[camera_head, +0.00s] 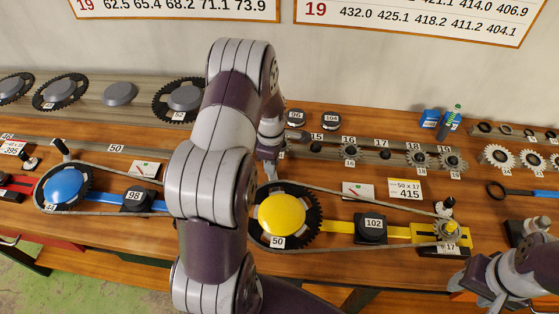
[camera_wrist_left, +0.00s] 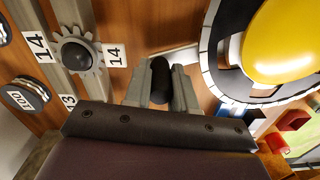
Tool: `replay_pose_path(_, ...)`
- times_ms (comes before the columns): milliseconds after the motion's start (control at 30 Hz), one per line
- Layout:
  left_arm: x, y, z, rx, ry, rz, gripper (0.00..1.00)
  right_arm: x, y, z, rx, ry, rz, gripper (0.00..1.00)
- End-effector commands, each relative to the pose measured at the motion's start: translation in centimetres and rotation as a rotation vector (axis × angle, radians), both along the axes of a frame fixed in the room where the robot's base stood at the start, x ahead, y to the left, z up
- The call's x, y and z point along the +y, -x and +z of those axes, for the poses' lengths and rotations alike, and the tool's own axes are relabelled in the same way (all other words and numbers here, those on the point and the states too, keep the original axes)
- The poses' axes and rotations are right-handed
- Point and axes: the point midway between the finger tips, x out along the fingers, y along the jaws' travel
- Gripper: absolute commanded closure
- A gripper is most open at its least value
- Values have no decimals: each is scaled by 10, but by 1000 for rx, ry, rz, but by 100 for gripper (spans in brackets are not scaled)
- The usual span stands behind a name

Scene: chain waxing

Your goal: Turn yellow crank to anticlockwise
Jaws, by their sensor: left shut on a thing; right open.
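The yellow crank (camera_head: 282,215) is a yellow disc on a black toothed chainring marked 50, with a chain around it. It also fills the upper right of the left wrist view (camera_wrist_left: 285,40). My left gripper (camera_head: 268,172) is at the crank's upper left edge in the head view, partly hidden by my own arm. In the left wrist view its two fingers (camera_wrist_left: 160,85) are shut on a dark upright handle (camera_wrist_left: 160,78) beside the chainring. My right gripper (camera_head: 487,298) is at the lower right, open and only partly visible.
A blue crank (camera_head: 64,186) with its own chain lies left of my arm. The yellow bar carries a black block marked 102 (camera_head: 371,228) and a small sprocket marked 17 (camera_head: 450,229). Rails with sprockets (camera_head: 382,153) run behind.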

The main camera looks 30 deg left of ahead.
Motion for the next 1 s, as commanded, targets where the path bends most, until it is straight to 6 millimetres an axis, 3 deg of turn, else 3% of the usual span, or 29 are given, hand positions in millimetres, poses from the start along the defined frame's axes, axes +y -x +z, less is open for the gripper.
replay_pose_path(400,17,15,3,-6,-3,156,100,0,0,2,0,0,0,48)
replay_pose_path(1000,22,23,3,-6,-3,217,100,0,0,3,0,0,0,48)
